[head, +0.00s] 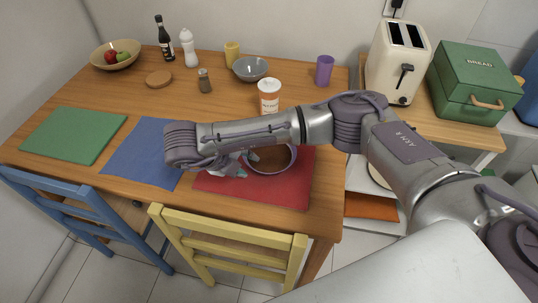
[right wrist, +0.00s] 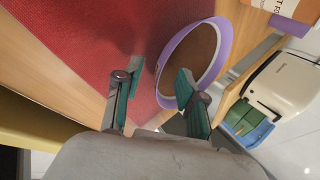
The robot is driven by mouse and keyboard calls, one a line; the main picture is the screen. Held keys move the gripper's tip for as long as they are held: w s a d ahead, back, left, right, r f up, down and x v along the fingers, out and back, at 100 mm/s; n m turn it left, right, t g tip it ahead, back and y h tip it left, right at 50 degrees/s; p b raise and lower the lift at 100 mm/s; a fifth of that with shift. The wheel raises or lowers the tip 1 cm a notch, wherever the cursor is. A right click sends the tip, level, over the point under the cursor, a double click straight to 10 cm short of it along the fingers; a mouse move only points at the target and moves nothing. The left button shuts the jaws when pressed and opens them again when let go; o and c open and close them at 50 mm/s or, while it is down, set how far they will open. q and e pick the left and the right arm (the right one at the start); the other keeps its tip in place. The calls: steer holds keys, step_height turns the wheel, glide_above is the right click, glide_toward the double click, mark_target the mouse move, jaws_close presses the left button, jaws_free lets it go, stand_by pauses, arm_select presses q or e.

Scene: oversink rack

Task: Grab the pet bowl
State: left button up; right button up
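The pet bowl (head: 287,163) has a light purple rim and a brown inside. It sits on the red placemat (head: 290,191), partly hidden behind my right arm in the head view. In the right wrist view the bowl (right wrist: 209,50) is ahead of the fingers. My right gripper (head: 232,163) is low over the red placemat, just left of the bowl. In the right wrist view its two teal-padded fingers (right wrist: 160,72) are apart. The bowl's near rim shows between them, and one finger overlaps the bowl's inside. I cannot tell whether either touches. My left gripper is not in view.
A white-and-orange tub (head: 269,97) stands behind the bowl. A grey bowl (head: 250,69) and a purple cup (head: 324,71) stand farther back. A yellow chair (head: 230,243) is at the table's front edge. Blue (head: 140,158) and green (head: 72,135) placemats lie bare at left.

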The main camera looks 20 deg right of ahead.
steer(key=x, duration=0.2)
steer(key=shift+d+f, duration=0.2)
steer(key=shift+d, duration=0.1)
jaws_close()
steer(key=shift+a, duration=0.1)
steer(key=shift+r, duration=0.15)
